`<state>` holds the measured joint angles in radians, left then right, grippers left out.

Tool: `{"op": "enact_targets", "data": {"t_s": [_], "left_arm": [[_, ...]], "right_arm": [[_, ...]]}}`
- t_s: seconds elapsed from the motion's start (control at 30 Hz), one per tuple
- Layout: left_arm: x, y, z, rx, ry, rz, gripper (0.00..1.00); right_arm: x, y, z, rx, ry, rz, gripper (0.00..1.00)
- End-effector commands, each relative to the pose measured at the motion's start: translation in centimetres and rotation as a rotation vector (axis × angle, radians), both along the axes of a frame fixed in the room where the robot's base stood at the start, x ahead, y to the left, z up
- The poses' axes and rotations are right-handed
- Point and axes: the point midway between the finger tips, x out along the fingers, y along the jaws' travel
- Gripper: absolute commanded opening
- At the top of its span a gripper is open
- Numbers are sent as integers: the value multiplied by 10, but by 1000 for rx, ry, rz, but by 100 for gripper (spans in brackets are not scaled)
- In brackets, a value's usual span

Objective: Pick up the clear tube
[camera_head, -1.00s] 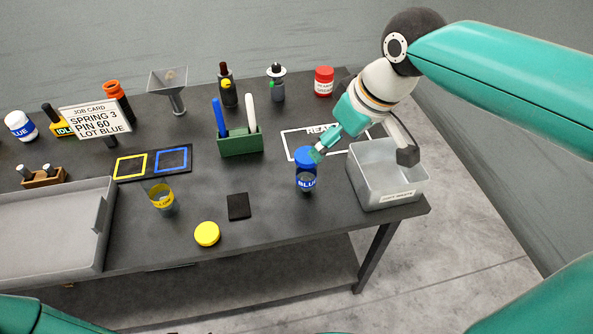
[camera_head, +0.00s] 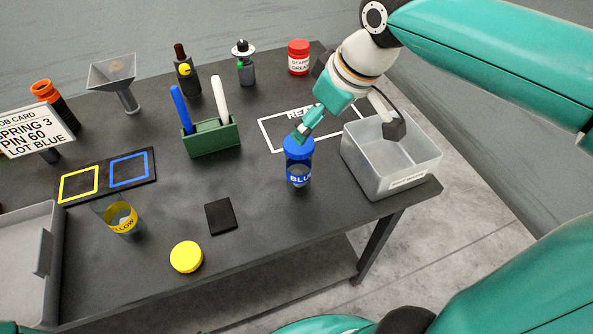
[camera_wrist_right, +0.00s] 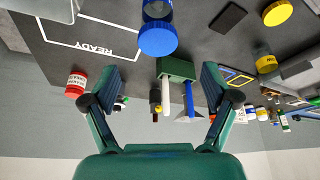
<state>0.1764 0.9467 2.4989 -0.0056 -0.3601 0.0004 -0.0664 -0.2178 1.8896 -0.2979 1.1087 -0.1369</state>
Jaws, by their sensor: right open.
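A clear tube with a blue lid and a BLUE label (camera_head: 299,174) stands upright near the table's right front; its lid also shows in the right wrist view (camera_wrist_right: 157,39). A second clear tube with a yellow label (camera_head: 122,218) stands open-topped at the left front, and it also shows in the right wrist view (camera_wrist_right: 266,63). My right gripper (camera_head: 303,135) is at the blue lid, overlapping its far edge in the head view; I cannot tell whether they touch. In the wrist view its fingers (camera_wrist_right: 158,92) are apart with nothing between them. My left gripper is out of view.
A grey bin (camera_head: 376,184) stands close right of the blue-lidded tube. A yellow lid (camera_head: 186,257) and black pad (camera_head: 221,216) lie in front. A green pen holder (camera_head: 210,138) is behind. A READY outline (camera_head: 269,136) marks the table, and a grey tray (camera_head: 50,225) is left.

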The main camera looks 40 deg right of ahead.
Motion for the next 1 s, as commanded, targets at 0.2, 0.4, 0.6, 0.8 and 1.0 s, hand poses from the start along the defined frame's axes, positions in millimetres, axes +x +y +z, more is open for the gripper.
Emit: {"op": "enact_targets", "data": {"t_s": [0.2,0.4,0.6,0.8,1.0], "left_arm": [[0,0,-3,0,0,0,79],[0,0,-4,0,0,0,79],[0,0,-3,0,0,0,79],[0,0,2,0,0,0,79],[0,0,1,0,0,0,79]], "right_arm": [[21,7,-47,-1,7,9,86],[32,10,-73,-1,3,11,86],[36,11,-82,0,3,11,86],[47,8,-106,0,7,12,86],[55,10,-125,0,2,12,86]]}}
